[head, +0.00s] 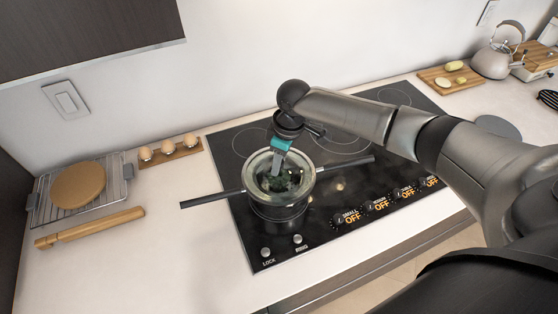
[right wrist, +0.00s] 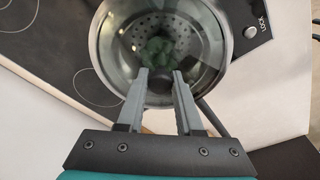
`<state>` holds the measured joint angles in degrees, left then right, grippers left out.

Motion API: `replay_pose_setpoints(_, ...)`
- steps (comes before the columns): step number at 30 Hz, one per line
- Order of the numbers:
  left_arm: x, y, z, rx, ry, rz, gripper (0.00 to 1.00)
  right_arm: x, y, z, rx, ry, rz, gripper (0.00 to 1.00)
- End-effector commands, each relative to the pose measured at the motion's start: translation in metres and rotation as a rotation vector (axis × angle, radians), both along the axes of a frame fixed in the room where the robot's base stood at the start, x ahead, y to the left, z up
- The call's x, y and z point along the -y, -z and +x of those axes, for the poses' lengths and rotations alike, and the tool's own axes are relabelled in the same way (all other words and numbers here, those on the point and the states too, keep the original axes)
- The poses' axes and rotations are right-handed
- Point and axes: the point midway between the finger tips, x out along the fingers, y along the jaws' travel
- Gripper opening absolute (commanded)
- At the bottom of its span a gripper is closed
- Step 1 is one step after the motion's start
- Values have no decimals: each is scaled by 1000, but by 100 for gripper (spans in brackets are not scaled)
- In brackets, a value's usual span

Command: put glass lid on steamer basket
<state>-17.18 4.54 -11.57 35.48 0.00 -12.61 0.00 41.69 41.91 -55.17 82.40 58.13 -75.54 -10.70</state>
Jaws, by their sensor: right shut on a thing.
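My right gripper (head: 277,170) is shut on the dark knob (right wrist: 160,75) of the glass lid (head: 300,168). The lid is clear and round with a pale rim, and lies over the steamer basket. In the right wrist view the perforated metal basket (right wrist: 150,22) shows through the glass, with green vegetables (right wrist: 160,50) in it. The basket sits at the pot (head: 279,212) on the stove's front left. The lid looks roughly centred and level; I cannot tell whether its rim touches the basket. My left gripper is out of view.
Long dark handles (head: 212,199) stick out left and right of the pot. The black cooktop (head: 330,120) has knobs along its front. Left are a wire rack with a round board (head: 78,185), a rolling pin (head: 90,228) and eggs in a holder (head: 170,151). A kettle (head: 492,63) stands far right.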

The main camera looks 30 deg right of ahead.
Motion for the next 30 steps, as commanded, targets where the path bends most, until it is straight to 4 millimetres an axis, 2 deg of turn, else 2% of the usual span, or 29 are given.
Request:
replay_pose_setpoints(2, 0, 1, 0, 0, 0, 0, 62, 0, 2, 0, 1, 0, 1, 0)
replay_pose_setpoints(3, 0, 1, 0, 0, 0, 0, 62, 0, 4, 0, 0, 0, 0, 36)
replay_pose_setpoints(11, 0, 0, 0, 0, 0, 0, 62, 0, 3, 0, 0, 0, 0, 65)
replay_pose_setpoints(18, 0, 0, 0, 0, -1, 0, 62, 0, 2, 0, 0, 0, 0, 65)
replay_pose_setpoints(22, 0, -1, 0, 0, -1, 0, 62, 1, -6, 0, 1, 1, 1, 65)
replay_pose_setpoints(26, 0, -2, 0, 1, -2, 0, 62, 3, -27, -2, 4, -1, 0, 65)
replay_pose_setpoints(30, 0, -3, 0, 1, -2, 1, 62, 6, -59, -5, 5, -1, 0, 65)
